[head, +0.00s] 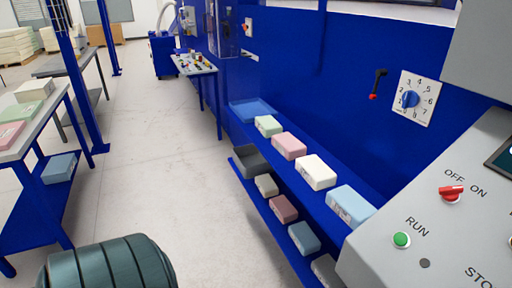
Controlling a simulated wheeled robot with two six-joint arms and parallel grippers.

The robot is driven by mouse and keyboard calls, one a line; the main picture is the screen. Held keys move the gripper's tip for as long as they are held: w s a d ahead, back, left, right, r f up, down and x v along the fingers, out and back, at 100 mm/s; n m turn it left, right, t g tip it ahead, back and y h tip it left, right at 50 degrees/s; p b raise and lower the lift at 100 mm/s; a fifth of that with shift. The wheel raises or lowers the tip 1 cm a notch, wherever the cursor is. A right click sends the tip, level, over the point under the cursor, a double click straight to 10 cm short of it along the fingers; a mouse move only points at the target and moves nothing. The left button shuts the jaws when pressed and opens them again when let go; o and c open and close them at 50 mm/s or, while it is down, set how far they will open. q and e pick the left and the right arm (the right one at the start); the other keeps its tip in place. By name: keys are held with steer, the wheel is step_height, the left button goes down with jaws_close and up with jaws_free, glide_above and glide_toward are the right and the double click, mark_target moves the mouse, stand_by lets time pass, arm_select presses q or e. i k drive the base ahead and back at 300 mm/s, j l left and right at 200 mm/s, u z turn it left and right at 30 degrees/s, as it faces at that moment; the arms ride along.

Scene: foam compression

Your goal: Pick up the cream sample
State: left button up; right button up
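A cream block (316,172) sits on the upper blue shelf along the blue machine, between a pink block (289,146) and a light blue block (349,204). A light green block (268,126) sits farther back in the same row. A smaller beige block (266,185) lies on the lower shelf, in a row with a dusky pink block (283,208) and a grey-blue block (303,238). Neither of my grippers shows in the head view.
A control panel (425,215) with a red switch and green button fills the right front. A blue tray (252,111) and a dark grey tray (249,160) stand at the shelves' far ends. A dark ribbed rounded object (107,268) is at bottom left. The middle floor is clear.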

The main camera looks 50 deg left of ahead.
mark_target(267, 187)
steer(key=u, duration=1.25)
